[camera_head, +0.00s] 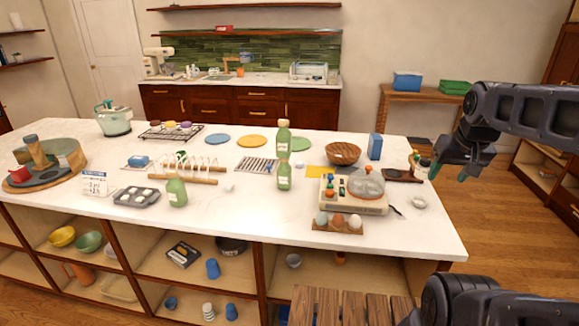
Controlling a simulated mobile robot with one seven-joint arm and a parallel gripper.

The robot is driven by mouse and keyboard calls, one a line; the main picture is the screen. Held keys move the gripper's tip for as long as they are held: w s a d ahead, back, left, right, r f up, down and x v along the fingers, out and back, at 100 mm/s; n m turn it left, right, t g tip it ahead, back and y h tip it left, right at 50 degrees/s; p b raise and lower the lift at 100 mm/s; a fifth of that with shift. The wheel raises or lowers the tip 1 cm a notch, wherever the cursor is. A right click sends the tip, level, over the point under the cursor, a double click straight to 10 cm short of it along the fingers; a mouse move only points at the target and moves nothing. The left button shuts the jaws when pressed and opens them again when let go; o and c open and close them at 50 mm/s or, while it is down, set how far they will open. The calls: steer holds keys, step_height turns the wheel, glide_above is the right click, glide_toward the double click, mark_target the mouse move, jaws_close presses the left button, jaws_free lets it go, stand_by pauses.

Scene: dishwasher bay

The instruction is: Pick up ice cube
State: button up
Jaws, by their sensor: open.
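A small pale cube (228,188), which looks like the ice cube, lies on the white counter right of the front green bottle (177,191). It is too small to make out in detail. A grey tray (125,203) with several whitish pieces in it lies left of that bottle; I cannot tell whether these are ice too. My gripper (447,173) is open and empty at the right, beyond the counter's right end as seen here. It is well apart from the small cube.
The white counter (250,221) is crowded. A toast rack stands behind the front bottle. An egg holder (338,226) and a beige appliance (353,207) are at the right.

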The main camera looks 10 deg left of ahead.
step_height(320, 180, up, 6)
steer(key=w+a+r+n+g, duration=0.1)
steer(key=w+a+r+n, duration=0.2)
steer(key=w+a+r, duration=0.35)
steer(key=w+a+r+n+g, duration=0.1)
steer(key=w+a+r+n, duration=0.2)
steer(key=w+a, duration=0.65)
steer(key=w+a+r+n, duration=0.1)
steer(key=w+a+n, duration=0.2)
steer(key=w+a, duration=0.6)
steer(key=n+g, duration=0.3)
steer(key=n, duration=0.5)
glide_above(229, 185)
step_height(229, 185, down, 11)
step_height(229, 185, down, 33)
steer(key=shift+s+f, duration=0.1)
steer(key=c, duration=1.1)
